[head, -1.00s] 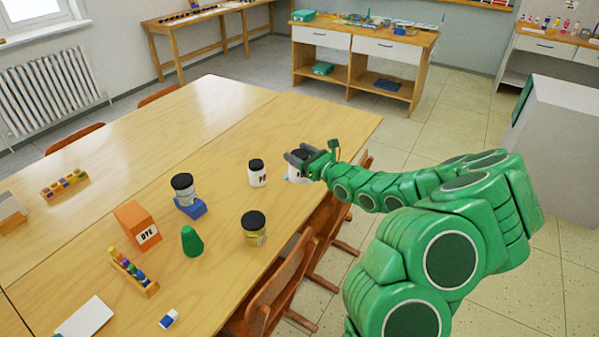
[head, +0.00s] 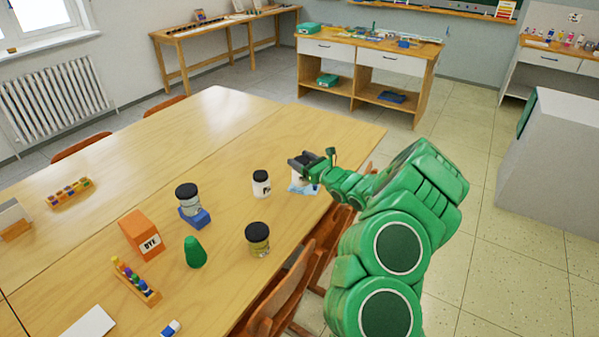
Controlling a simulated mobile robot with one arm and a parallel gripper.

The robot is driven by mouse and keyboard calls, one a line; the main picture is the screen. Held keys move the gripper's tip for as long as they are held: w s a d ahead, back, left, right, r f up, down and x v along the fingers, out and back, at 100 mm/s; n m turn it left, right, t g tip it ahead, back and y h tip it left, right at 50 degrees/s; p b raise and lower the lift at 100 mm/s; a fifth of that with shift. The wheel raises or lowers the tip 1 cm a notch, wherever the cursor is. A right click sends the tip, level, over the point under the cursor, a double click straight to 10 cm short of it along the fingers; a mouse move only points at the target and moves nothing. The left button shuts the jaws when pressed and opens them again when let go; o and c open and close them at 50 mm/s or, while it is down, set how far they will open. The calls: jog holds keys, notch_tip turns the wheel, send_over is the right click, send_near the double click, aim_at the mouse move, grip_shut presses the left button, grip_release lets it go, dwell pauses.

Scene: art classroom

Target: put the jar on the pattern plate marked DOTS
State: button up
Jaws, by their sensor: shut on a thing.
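My gripper (head: 303,164) is at the right side of the long wooden table, its dark jaws shut on a jar. The jaws hide most of that jar; only a pale part shows below them. A white and pale-blue patch (head: 303,188) shows beneath the gripper; I cannot tell whether it is a plate. A white jar with a black lid (head: 261,184) stands just left of the gripper. A yellow-labelled jar (head: 257,240) stands nearer, and a pale jar (head: 187,198) sits on a blue block (head: 195,218). No DOTS marking is readable.
On the table (head: 330,133) are an orange DYE box (head: 140,235), a green cone (head: 195,252), a rack of coloured pieces (head: 136,281) and a paint set (head: 70,192). Chairs (head: 285,295) line the near edge. The table's far part is clear.

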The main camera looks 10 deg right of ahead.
jog(key=w+f, duration=0.4)
jog(key=f, duration=0.3)
jog(key=shift+f, duration=0.4)
jog(key=shift+d+f, duration=0.1)
jog(key=shift+f, duration=0.05)
dwell(0.3)
jog(key=o, duration=1.3)
